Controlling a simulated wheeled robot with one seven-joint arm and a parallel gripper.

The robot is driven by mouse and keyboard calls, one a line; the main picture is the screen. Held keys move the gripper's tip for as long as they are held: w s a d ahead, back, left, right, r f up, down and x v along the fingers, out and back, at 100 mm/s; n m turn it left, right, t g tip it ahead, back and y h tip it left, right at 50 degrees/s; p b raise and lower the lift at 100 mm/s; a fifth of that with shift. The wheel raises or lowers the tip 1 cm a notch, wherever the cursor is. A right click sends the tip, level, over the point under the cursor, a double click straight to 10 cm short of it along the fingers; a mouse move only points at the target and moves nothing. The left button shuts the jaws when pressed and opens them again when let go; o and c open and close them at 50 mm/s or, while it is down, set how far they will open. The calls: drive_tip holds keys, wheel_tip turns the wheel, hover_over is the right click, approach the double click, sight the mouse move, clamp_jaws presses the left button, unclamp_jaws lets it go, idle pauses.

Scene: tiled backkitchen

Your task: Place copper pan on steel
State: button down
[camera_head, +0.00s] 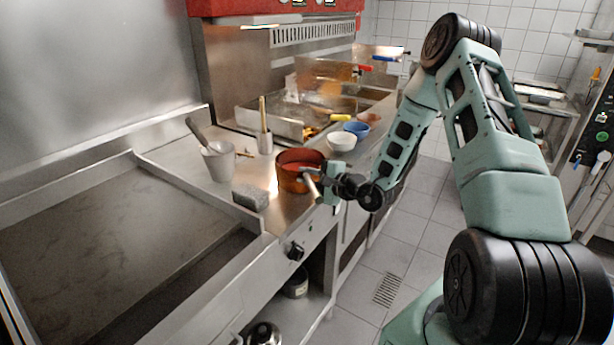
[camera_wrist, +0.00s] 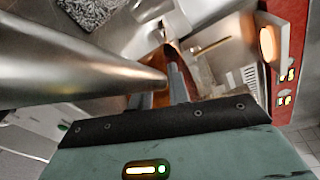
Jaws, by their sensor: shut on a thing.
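The copper pan (camera_head: 290,183) is at the front edge of the steel counter (camera_head: 245,174), upright, with reddish contents or interior. Its steel handle (camera_head: 312,188) points toward the front. My gripper (camera_head: 327,176) is at the pan's right side, shut on it near the rim. In the wrist view, copper (camera_wrist: 158,62) shows right ahead of my gripper's fingers (camera_wrist: 168,88), and a large steel cylinder, apparently the handle (camera_wrist: 75,70), crosses the left. Whether the pan's base touches the counter cannot be told.
A grey sponge-like block (camera_head: 250,197) lies left of the pan. A light pot (camera_head: 219,161) with a utensil and a holder (camera_head: 265,143) stand behind. A white bowl (camera_head: 342,141) and a blue bowl (camera_head: 357,128) are at the back right. A flat griddle (camera_head: 110,225) fills the left.

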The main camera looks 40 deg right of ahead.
drive_tip(key=c, duration=1.3)
unclamp_jaws()
drive_tip(key=shift+f, duration=0.1)
drive_tip(key=b+v, duration=0.2)
drive_tip(key=v, duration=1)
drive_tip(key=shift+b, duration=0.4)
